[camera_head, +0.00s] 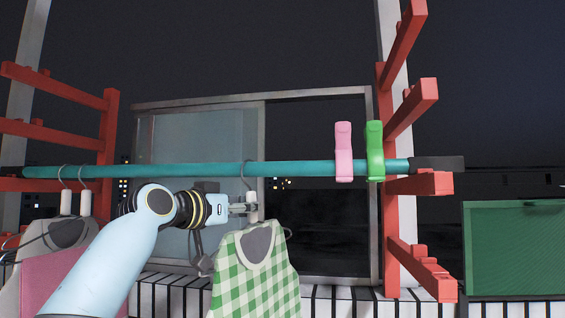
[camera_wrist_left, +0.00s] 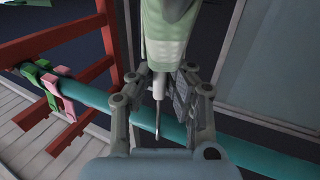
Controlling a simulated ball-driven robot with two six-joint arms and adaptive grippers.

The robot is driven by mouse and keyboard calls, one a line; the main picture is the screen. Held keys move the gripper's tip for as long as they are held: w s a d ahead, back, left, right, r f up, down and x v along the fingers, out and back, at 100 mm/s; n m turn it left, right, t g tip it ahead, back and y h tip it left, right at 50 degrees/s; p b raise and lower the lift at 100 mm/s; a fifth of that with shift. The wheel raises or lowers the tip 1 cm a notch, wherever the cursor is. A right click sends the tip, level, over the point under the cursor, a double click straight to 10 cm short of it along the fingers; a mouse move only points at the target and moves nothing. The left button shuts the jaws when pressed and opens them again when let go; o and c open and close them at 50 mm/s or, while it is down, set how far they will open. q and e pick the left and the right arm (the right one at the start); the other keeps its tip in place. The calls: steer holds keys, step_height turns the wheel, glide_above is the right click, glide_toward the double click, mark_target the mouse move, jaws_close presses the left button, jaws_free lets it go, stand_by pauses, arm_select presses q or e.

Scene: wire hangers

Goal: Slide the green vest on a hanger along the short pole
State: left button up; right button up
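The hanger's hook (camera_head: 245,180) goes over the pole, above a pale neck (camera_head: 253,207). My left gripper (camera_head: 246,208) is at this neck, just below the pole. In the left wrist view the hanger's thin metal stem (camera_wrist_left: 158,112) stands between my left fingers (camera_wrist_left: 160,90), which are apart with a gap beside it. The vest fills the top of that view. My right gripper is not in view.
Pink (camera_head: 343,152) and green (camera_head: 375,150) clips sit on the pole to the right. Red racks (camera_head: 415,185) stand near both pole ends. Other clothes (camera_head: 62,235) hang at the left behind my arm. The pole between vest and pink clip is clear.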

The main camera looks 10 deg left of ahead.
arm_select(q)
jaws_close()
steer(key=o, duration=0.7)
jaws_free()
